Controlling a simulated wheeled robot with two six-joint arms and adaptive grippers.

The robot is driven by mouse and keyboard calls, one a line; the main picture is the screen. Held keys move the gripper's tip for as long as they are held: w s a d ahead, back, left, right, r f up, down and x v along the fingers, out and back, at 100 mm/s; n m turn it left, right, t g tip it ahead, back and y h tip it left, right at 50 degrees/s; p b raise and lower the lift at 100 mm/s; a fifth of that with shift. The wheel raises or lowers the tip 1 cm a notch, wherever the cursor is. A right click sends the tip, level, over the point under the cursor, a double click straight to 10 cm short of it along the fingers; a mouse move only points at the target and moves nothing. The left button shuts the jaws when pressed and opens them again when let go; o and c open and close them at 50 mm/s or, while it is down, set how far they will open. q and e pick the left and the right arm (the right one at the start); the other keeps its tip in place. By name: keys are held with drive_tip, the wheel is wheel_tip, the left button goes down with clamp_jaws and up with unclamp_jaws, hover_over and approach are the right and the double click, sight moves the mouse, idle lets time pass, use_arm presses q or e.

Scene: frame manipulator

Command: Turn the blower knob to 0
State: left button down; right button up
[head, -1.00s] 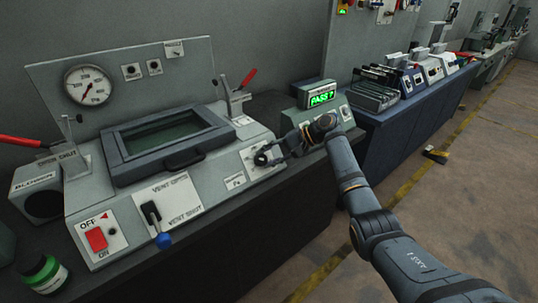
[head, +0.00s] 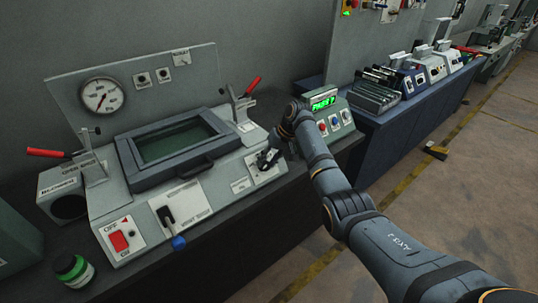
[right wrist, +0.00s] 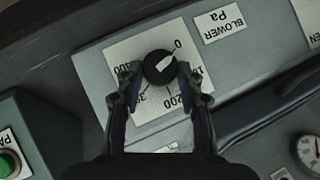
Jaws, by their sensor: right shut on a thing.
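The blower knob (right wrist: 158,67) is black and round, with a white pointer mark directed toward the upper right, toward the 0 on its white dial plate (right wrist: 150,42). My right gripper (right wrist: 160,74) is shut on the knob, with one finger on each side. In the head view the right gripper (head: 268,158) is at the right end of the grey machine's front panel and mostly covers the knob. The label "BLOWER Pa" (right wrist: 222,22) appears upside down beside the dial in the right wrist view. My left gripper is not in view.
The grey machine (head: 222,187) carries a lidded window (head: 175,143), a vent lever (head: 166,216), a red switch (head: 118,240) and a gauge (head: 102,96). A green-lit display box (head: 325,103) stands close to the right of my gripper.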

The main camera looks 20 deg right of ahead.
drive_tip(key=shift+s+a+n+h+p, duration=0.1)
drive_tip(key=shift+a+n+h+p, duration=0.15)
drive_tip(key=shift+n+h+p, duration=0.65)
drive_tip(key=o, duration=1.2)
drive_tip(key=shift+c, duration=0.2)
drive_tip(key=shift+r, duration=0.15)
drive_tip(key=v, duration=1.1)
drive_tip(key=shift+d+r, duration=0.2)
drive_tip(key=shift+r, duration=0.1)
drive_tip(key=shift+s, duration=0.1)
